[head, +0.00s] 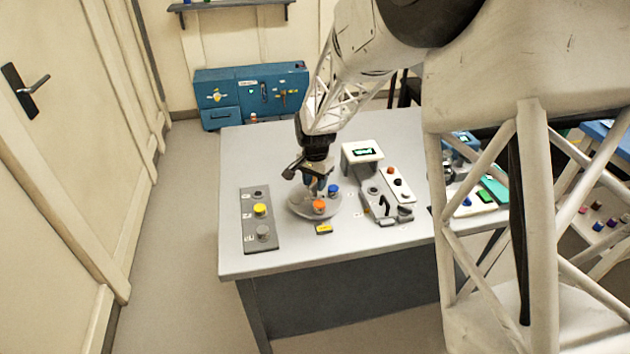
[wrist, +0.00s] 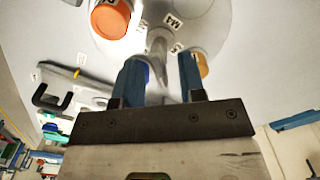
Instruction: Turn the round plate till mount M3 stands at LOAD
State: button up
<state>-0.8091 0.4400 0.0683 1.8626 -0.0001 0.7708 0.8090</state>
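The round plate (head: 299,206) lies on the grey table and carries an orange cap (head: 319,206) at its front and a blue cap (head: 333,190) at its right. My gripper (head: 316,190) points down over the plate. In the wrist view its two blue fingers (wrist: 160,68) are apart, with a grey post (wrist: 157,42) on the plate beyond the gap. The orange cap (wrist: 110,19) is at the top left there; an amber part (wrist: 202,66) is partly behind the right finger. A label M4 (wrist: 172,21) is readable; I cannot make out M3.
A grey strip with a yellow cap (head: 260,209) stands left of the plate. To the right are a white box with a screen (head: 362,153) and a grey fixture with a black handle (head: 385,207).

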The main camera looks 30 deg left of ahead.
grip_shut()
jog(key=shift+m, duration=0.4)
jog(key=m, duration=1)
jog(key=shift+m, duration=0.3)
jog(key=m, duration=0.7)
jog(key=shift+r, duration=0.1)
jog(key=m, duration=0.6)
jog(key=shift+m, duration=0.3)
grip_release()
